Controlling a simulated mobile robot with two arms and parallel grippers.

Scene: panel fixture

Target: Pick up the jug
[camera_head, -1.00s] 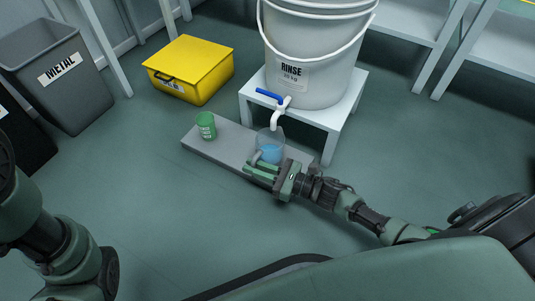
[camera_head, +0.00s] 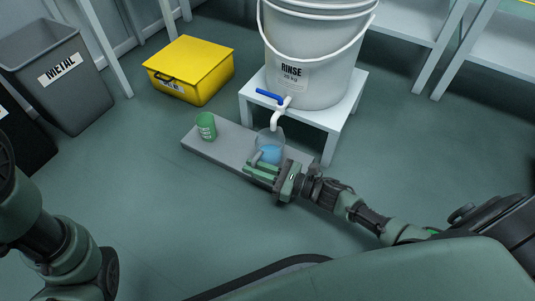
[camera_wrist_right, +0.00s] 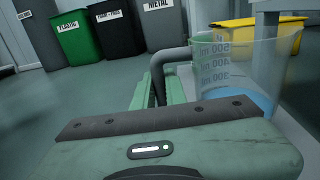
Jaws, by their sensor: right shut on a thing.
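The jug (camera_head: 270,146) is clear with blue liquid in its lower part. It stands upright on a low grey slab, just below the white spout of the bucket's tap. In the right wrist view the jug (camera_wrist_right: 262,62) shows volume marks and a grey handle (camera_wrist_right: 172,57). My right gripper (camera_head: 262,170) is at the handle on the jug's near side. In the right wrist view its green fingers (camera_wrist_right: 160,88) are shut around the handle. My left arm shows at the left edge, but its gripper is out of view.
A green cup (camera_head: 206,127) stands on the slab (camera_head: 233,137) left of the jug. The RINSE bucket (camera_head: 312,60) with a blue-levered tap (camera_head: 268,97) sits on a white stand (camera_head: 335,124). A yellow box (camera_head: 188,68) and a METAL bin (camera_head: 56,75) stand farther left.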

